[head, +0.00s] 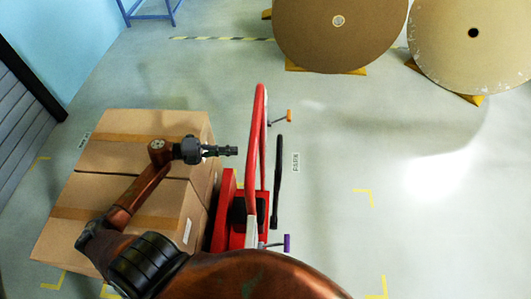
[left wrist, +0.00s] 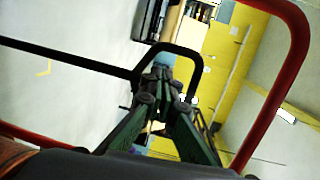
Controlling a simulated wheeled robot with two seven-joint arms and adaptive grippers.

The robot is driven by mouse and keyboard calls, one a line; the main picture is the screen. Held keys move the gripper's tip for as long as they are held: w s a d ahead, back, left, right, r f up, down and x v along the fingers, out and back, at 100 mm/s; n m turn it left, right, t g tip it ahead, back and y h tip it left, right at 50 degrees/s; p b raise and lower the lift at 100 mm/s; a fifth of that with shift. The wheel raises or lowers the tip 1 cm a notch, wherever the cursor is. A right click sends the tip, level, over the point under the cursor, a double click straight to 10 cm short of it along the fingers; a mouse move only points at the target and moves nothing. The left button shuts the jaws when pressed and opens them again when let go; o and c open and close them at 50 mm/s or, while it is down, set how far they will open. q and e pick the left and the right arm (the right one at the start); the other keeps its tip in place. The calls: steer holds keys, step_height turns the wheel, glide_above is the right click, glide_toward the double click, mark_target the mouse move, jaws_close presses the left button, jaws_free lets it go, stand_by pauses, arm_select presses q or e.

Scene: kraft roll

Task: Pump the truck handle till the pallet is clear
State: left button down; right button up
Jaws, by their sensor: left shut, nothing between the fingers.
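The red pallet truck (head: 228,215) stands in the middle of the head view, right of the large cardboard boxes (head: 130,155). The boxes hide the pallet, so its height off the floor cannot be told. A tall red hoop (head: 256,130) rises from the truck. A black handle bar (head: 279,180) stands just right of the hoop; a black loop on a bar (left wrist: 196,62) shows in the left wrist view. My left gripper (head: 235,151) is shut and empty, above the boxes' right edge, pointing at the hoop. Its fingers (left wrist: 163,75) overlap the black loop in the wrist view; contact cannot be told.
An orange-tipped lever (head: 289,116) and a purple-tipped lever (head: 287,243) stick out beside the truck. Large paper rolls (head: 330,40) stand at the back right on yellow chocks. A blue frame (head: 150,10) stands at the back left. The floor (head: 330,190) right of the truck is clear.

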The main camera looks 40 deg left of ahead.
arm_select(q)
steer(key=x, duration=1.4)
steer(key=shift+b, duration=0.45)
steer(key=shift+w+r, duration=0.1)
